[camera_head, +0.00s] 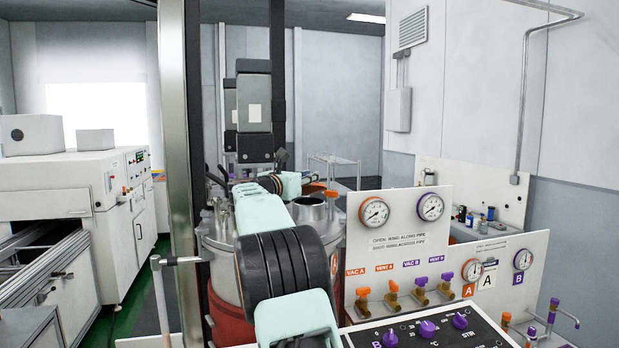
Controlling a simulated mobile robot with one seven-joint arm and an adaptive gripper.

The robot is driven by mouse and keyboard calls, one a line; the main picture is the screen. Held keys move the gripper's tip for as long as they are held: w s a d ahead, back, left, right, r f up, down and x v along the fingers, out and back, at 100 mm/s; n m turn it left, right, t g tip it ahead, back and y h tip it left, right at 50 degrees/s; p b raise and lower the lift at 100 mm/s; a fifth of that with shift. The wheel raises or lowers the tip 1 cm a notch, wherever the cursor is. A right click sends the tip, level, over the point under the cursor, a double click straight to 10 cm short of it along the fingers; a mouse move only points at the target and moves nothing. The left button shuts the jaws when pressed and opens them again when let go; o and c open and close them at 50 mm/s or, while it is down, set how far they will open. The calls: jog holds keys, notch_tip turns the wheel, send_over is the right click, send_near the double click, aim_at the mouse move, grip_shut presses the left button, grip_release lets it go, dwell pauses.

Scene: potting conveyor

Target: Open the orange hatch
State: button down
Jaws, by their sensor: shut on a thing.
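A steel vessel (220,240) with a round lid and a red lower part stands in the middle, largely behind my arm. A short steel port (312,204) rises from the right of its lid. My mint and black arm reaches from the bottom over the lid. Its far end is small and crowded with other parts, and I cannot make out my gripper's fingers.
A white valve panel (400,245) with gauges and orange and purple valves stands close on the right. A black knob panel (430,330) is in front. A white machine (75,190) stands left.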

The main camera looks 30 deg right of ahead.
jog(key=shift+w+a, duration=0.2)
jog(key=shift+a, duration=0.1)
dwell(0.4)
jog(key=c, duration=2.2)
grip_release()
jog(key=shift+o, duration=1.1)
jog(key=shift+w+a, duration=0.1)
jog(key=shift+w, duration=0.05)
jog(key=shift+f, duration=0.1)
